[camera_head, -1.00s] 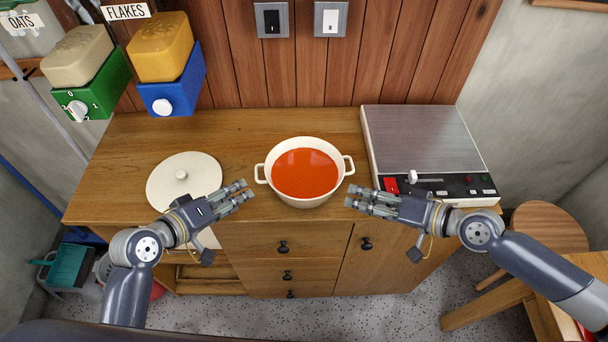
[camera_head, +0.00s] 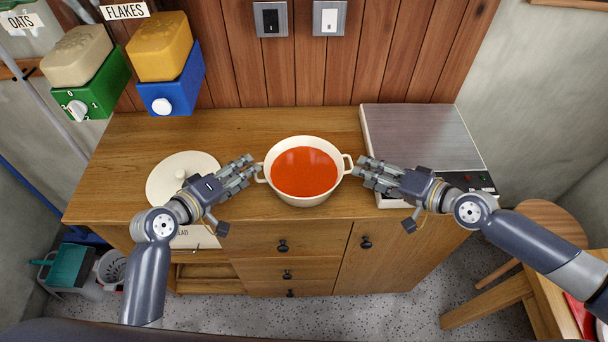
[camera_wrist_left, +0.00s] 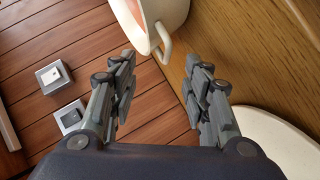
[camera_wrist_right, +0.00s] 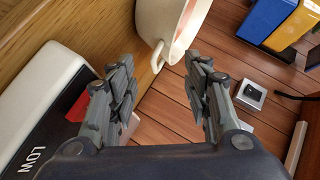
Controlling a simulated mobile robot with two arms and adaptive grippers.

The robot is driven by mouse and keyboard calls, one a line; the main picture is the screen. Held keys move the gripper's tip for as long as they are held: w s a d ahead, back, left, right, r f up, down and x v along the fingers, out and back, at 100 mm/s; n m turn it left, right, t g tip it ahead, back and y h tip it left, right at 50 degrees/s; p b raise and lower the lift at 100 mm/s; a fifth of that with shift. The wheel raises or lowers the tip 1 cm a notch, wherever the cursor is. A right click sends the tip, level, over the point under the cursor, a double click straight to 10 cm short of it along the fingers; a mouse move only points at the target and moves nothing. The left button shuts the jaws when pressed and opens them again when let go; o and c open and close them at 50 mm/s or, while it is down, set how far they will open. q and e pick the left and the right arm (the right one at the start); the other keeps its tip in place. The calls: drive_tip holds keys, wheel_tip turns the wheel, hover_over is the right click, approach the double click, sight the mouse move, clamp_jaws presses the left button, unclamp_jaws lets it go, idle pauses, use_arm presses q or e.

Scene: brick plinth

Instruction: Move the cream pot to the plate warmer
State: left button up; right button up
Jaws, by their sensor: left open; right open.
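The cream pot (camera_head: 304,196) holds red-orange liquid and stands upright on the wooden cabinet top, with a loop handle on each side. The plate warmer (camera_head: 416,133), a flat unit with a grey metal top, sits right of the pot. My left gripper (camera_head: 252,168) is open at the pot's left handle; in the left wrist view that handle (camera_wrist_left: 162,42) lies just beyond the open fingers. My right gripper (camera_head: 358,170) is open at the right handle; in the right wrist view the handle (camera_wrist_right: 157,56) lies ahead between the fingers. My right arm hides the warmer's front controls partly.
A round cream lid (camera_head: 165,178) lies on the cabinet top (camera_head: 240,130) left of the pot. Green and blue dispensers (camera_head: 172,92) hang at the back left. A wooden stool (camera_head: 545,225) stands at the right. Clear counter lies behind the pot.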

sight(337, 163)
use_arm(q)
drive_tip(key=shift+x, duration=3.15)
use_arm(e)
drive_tip(key=shift+x, duration=3.15)
use_arm(q)
clamp_jaws()
use_arm(e)
clamp_jaws()
use_arm(q)
drive_tip(key=shift+s+a+f, duration=0.1)
use_arm(e)
drive_tip(key=shift+d+f, duration=0.1)
